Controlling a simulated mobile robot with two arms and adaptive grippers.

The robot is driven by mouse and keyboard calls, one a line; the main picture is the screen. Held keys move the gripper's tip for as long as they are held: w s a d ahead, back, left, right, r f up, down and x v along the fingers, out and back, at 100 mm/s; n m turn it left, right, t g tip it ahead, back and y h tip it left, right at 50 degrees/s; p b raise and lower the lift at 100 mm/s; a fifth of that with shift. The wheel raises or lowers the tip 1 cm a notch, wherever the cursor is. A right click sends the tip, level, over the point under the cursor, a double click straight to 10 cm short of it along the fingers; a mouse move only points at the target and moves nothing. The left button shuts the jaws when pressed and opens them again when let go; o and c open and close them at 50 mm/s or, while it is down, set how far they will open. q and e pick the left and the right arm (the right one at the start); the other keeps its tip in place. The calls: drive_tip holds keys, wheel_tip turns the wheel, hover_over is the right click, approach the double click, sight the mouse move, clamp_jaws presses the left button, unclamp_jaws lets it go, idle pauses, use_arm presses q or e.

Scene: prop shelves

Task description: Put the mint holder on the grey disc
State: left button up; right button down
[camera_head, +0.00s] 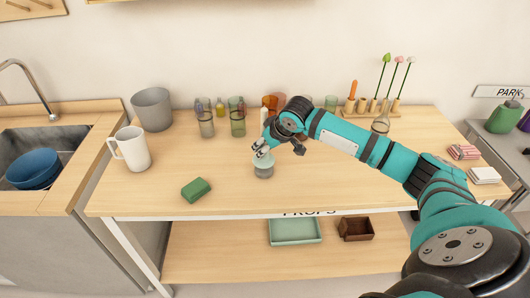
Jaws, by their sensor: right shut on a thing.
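The mint holder (263,161) is a small pale mint piece near the middle of the table. My right gripper (262,151) is above it and shut on it, partly covering its top. The grey disc (264,174) shows as a low grey rim directly below the holder. The holder overlaps it in the picture, and I cannot tell whether the two touch. My left gripper is not in view.
A green sponge (196,190) and a white pitcher (131,149) stand to the left. Glasses (237,118) and a rack of wooden holders (372,106) line the back. The sink (40,150) is far left. The table's front middle is clear.

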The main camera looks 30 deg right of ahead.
drive_tip(key=shift+w+d, duration=0.2)
drive_tip(key=shift+w, duration=0.05)
drive_tip(key=shift+f+p, duration=0.45)
drive_tip(key=shift+f, duration=1.35)
drive_tip(key=shift+f, duration=0.1)
drive_tip(key=c, duration=0.9)
unclamp_jaws()
drive_tip(key=b+v, duration=0.1)
drive_tip(key=v, duration=1.1)
